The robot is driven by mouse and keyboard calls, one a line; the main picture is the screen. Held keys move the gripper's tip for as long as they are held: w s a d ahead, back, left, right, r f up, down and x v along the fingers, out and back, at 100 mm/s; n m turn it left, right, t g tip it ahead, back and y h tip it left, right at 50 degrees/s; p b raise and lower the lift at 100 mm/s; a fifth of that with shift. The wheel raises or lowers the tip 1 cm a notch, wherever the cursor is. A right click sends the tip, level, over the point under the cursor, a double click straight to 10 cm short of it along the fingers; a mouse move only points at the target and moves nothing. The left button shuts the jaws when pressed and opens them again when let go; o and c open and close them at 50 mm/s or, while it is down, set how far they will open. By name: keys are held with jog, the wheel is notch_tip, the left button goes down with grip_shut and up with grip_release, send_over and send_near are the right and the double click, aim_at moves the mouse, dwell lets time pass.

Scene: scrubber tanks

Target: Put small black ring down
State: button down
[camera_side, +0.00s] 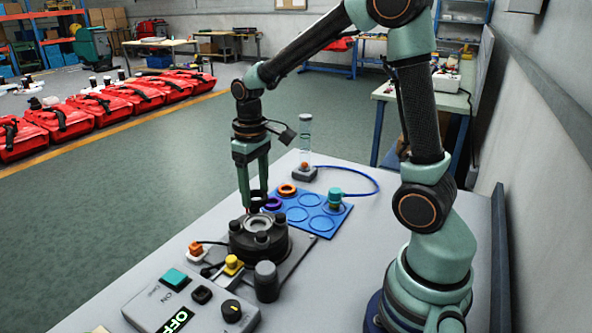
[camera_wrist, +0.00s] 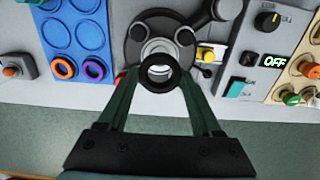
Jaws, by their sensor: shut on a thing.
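My gripper (camera_side: 255,192) is shut on the small black ring (camera_side: 258,202). In the wrist view the ring (camera_wrist: 160,87) sits between the tips of the two green fingers (camera_wrist: 160,74). It is close to the black round housing (camera_side: 258,243), which has a pale round opening on top and bolt-like knobs around it. In the wrist view the ring overlaps the near part of the housing (camera_wrist: 135,52) and partly hides its opening. I cannot tell whether ring and housing touch.
A blue mat (camera_side: 318,222) with round recesses lies behind the housing. It holds an orange ring (camera_side: 287,189), a purple ring (camera_side: 272,203) and a teal-capped part (camera_side: 335,197). A control box (camera_side: 190,305) showing OFF and a yellow knob (camera_side: 233,264) are in front.

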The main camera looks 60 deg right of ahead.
jog(key=shift+r, duration=0.35)
notch_tip(320, 180, up, 5)
send_over(296, 214)
notch_tip(296, 214, down, 19)
jog(key=shift+f, duration=0.1)
dwell(0.4)
jog(key=shift+f, duration=0.1)
jog(key=shift+c, duration=0.3)
grip_release()
